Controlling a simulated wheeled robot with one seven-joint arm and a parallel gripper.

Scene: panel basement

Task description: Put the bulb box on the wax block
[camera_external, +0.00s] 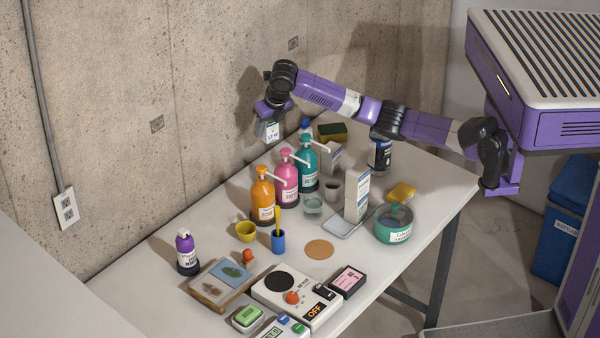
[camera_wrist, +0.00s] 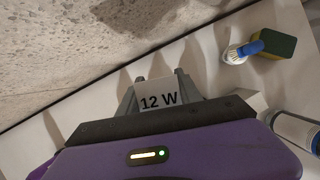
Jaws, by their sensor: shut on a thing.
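The bulb box (camera_external: 272,132) is a small white carton, marked "12 W" in the wrist view (camera_wrist: 158,94). My gripper (camera_external: 268,117) is shut on it, and its two fingers (camera_wrist: 157,90) show on either side of the box. It is held above the far side of the table near the wall, behind the pump bottles. A small yellow block (camera_external: 402,192), which looks like the wax block, lies at the table's right, behind the green tin. It is well to the right of my gripper and is not identifiable in the wrist view.
Orange (camera_external: 263,200), pink (camera_external: 287,182) and teal (camera_external: 308,165) pump bottles stand in a row. A tall white carton (camera_external: 357,194), a green tin (camera_external: 394,227) and a dark can (camera_external: 380,153) stand near the yellow block. A sponge (camera_external: 332,131) and brush (camera_wrist: 243,50) lie at the back.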

